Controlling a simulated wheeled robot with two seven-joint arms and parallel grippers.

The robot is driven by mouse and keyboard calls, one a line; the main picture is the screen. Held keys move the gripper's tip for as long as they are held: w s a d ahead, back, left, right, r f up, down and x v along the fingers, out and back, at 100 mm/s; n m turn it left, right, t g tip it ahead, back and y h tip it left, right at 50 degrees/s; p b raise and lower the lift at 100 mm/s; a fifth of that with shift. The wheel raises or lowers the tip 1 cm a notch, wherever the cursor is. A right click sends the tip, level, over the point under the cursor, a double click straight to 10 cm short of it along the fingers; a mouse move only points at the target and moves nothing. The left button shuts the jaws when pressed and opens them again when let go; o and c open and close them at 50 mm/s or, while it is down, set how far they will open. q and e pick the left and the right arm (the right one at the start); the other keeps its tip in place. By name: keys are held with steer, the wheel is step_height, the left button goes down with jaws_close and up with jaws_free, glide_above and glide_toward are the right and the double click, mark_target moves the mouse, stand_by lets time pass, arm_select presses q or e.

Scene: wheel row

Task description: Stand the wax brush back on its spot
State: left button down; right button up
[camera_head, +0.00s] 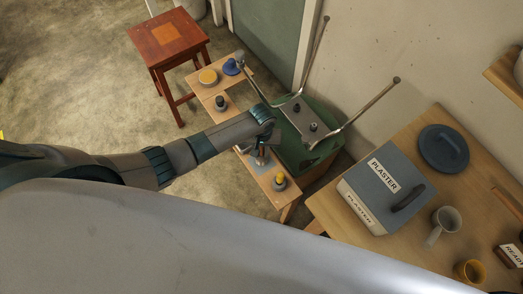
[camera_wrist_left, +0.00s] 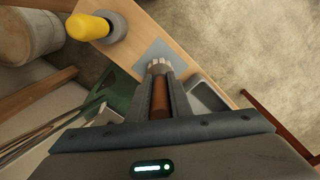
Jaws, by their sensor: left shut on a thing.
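My left gripper (camera_wrist_left: 160,98) is shut on the wax brush (camera_wrist_left: 160,93) in the left wrist view. The brush has a brown handle between the fingers and a pale tip pointing away from the wrist. The tip appears over a flat grey-blue square (camera_wrist_left: 157,50) on the wooden bench; I cannot tell whether it touches. In the head view my left gripper (camera_head: 263,151) is above the near part of the bench, and the grey square (camera_head: 257,168) shows partly below it. The arm hides much of the brush there. My right gripper is not in view.
A yellow-topped piece with a grey base (camera_head: 279,182) stands close by on the bench (camera_head: 234,118). A dark-knobbed piece (camera_head: 220,103), yellow tub (camera_head: 208,76) and blue piece (camera_head: 231,67) stand farther back. A green machine with metal arms (camera_head: 305,148) is right of the gripper.

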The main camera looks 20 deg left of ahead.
mark_target(261, 148)
arm_select(q)
steer(key=shift+f+b, duration=0.5)
steer(key=shift+f, duration=0.5)
stand_by(0.8)
steer(key=c, duration=1.5)
jaws_free()
steer(key=shift+c, duration=0.2)
steer(key=shift+r, duration=0.1)
step_height(261, 148, up, 6)
steer(key=p, duration=0.6)
steer(key=shift+f, duration=0.25)
steer(key=shift+r+p, duration=0.4)
steer(key=shift+r, duration=0.8)
